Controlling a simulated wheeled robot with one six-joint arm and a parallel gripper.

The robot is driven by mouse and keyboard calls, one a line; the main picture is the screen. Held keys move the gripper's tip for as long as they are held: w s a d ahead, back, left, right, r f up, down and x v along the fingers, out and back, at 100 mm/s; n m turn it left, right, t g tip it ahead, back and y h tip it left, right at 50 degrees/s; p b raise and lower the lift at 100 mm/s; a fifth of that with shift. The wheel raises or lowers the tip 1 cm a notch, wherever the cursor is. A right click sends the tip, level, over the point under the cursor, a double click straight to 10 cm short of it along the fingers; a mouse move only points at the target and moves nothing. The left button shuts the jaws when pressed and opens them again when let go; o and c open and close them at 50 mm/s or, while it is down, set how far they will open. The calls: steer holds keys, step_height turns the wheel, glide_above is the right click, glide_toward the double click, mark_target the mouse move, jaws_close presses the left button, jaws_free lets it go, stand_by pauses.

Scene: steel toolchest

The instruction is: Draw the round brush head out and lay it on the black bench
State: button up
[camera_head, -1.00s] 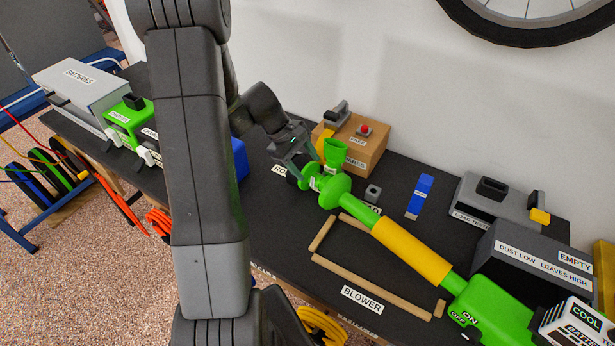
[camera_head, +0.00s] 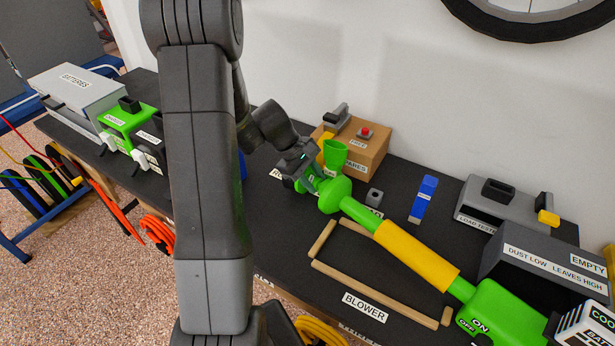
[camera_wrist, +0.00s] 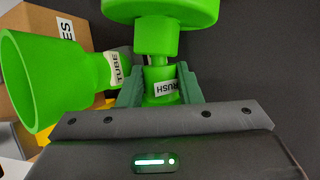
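The green blower (camera_head: 404,249) lies across the black bench (camera_head: 268,228), with a yellow grip and a round green flange (camera_head: 335,194) near its far left end. The round brush head (camera_wrist: 163,80) is at that end, with a label reading "RUSH" in the wrist view. My gripper (camera_head: 303,179) is at the brush head. In the wrist view my gripper's fingers (camera_wrist: 161,88) lie along both sides of its green neck and appear closed on it. The brush head is still in line with the flange (camera_wrist: 160,8). Its far end is hidden by my gripper.
A green funnel-shaped piece labelled TUBE (camera_wrist: 50,80) stands close beside my gripper, before a cardboard box (camera_head: 362,150). Wooden strips (camera_head: 360,284) frame a bare area marked BLOWER. A blue item (camera_head: 423,199), load tester (camera_head: 500,205) and dust bin (camera_head: 540,262) stand to the right.

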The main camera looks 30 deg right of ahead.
steer(key=shift+w+a, duration=0.15)
steer(key=shift+w, duration=0.6)
stand_by(0.4)
